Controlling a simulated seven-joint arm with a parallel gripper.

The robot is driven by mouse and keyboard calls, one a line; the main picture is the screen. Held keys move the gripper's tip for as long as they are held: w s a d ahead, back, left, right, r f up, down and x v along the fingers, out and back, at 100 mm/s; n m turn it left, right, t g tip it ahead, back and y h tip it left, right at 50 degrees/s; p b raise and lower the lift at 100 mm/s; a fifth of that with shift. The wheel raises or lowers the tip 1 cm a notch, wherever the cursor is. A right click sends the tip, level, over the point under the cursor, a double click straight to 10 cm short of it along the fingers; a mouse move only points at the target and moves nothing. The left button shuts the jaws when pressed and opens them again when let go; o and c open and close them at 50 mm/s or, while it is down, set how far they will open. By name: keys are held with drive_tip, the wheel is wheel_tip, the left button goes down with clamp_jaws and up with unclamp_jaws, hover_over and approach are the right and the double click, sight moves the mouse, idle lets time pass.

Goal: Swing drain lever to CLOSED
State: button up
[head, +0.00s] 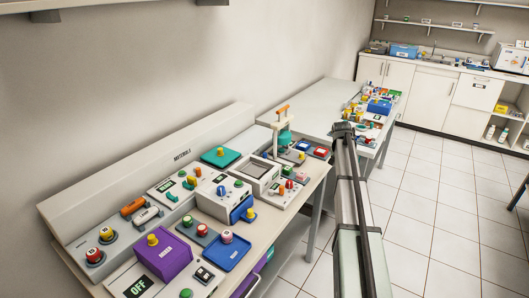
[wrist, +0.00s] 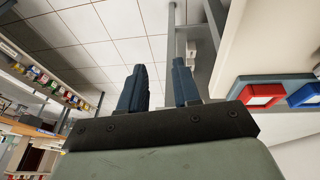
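I cannot tell which part is the drain lever, and no CLOSED marking is readable. Candidates on the near bench (head: 262,218) are an upright device with an orange handle (head: 283,110) and teal body (head: 284,138), and a white panel with small green and orange levers (head: 190,183). My gripper (head: 343,129) is in the head view at the end of my arm, to the right of the near bench and apart from these controls. In the wrist view its two dark fingers (wrist: 158,82) are parted with nothing between them.
The near bench is crowded with knobs, switches, a purple box (head: 163,258) and a blue tray (head: 227,252). Red (wrist: 264,96) and blue (wrist: 305,96) blocks on its edge lie right in the wrist view. A second bench (head: 318,104) stands behind. The tiled floor at right is clear.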

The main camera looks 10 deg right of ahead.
drive_tip(key=w+a+r, duration=0.4)
drive_tip(key=a+r, duration=0.1)
drive_tip(key=n+t+y, duration=0.1)
drive_tip(key=n+t, duration=0.1)
drive_tip(key=n, duration=0.1)
approach(265, 153)
drive_tip(key=x, duration=0.8)
drive_tip(key=shift+w+f, duration=0.25)
drive_tip(key=shift+c, duration=0.3)
clamp_jaws()
